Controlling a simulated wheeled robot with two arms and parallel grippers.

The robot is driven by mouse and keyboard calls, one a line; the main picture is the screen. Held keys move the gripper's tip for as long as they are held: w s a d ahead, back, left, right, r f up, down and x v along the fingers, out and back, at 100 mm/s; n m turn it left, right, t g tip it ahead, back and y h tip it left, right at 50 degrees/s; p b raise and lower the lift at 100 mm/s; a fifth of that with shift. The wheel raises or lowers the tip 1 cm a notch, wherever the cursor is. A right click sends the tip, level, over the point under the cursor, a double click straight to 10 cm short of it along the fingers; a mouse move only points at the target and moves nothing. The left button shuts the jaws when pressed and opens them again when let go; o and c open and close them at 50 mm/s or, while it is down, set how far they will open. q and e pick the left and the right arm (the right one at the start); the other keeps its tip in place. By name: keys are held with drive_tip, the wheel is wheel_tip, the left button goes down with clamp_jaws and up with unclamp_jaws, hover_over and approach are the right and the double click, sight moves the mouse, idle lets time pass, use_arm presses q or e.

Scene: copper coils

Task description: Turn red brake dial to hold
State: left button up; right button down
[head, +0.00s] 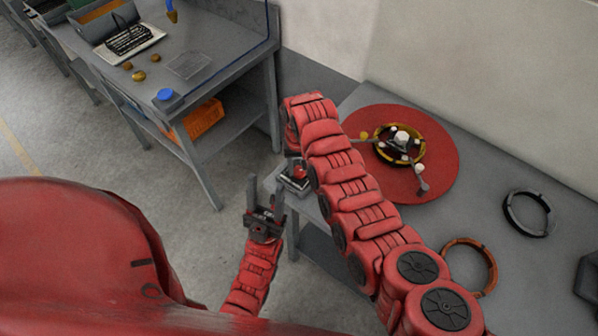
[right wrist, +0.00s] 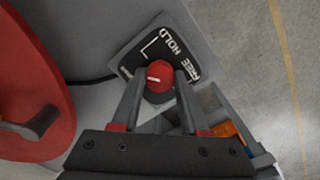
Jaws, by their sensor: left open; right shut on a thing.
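The red brake dial (right wrist: 159,72) sits on a grey box with a black label plate (right wrist: 141,57) reading HOLD and FREE in the right wrist view. A white line marks its top; I cannot tell surely which word it points to. My right gripper (right wrist: 159,82) is shut on the dial, one finger on each side. In the head view the dial (head: 299,172) shows at the table's left corner, and my right arm hides most of that gripper. My left gripper (head: 266,188) is open and empty, fingers up, left of the box and apart from it.
A red turntable (head: 437,171) with a yellow and black coil fixture (head: 400,143) lies right of my right arm. A black ring (head: 529,213) and a copper ring (head: 470,262) lie on the grey table. A workbench (head: 215,75) with an orange bin (head: 203,119) below stands at the back left.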

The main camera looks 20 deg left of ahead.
drive_tip(key=m+b, duration=0.4)
drive_tip(key=b, duration=0.1)
drive_tip(key=shift+f, duration=0.25)
drive_tip(key=shift+r+m+b, duration=0.25)
drive_tip(key=shift+m+b, duration=0.9)
drive_tip(key=shift+m, duration=0.35)
drive_tip(key=shift+c, duration=2.1)
unclamp_jaws()
drive_tip(key=shift+r, duration=0.1)
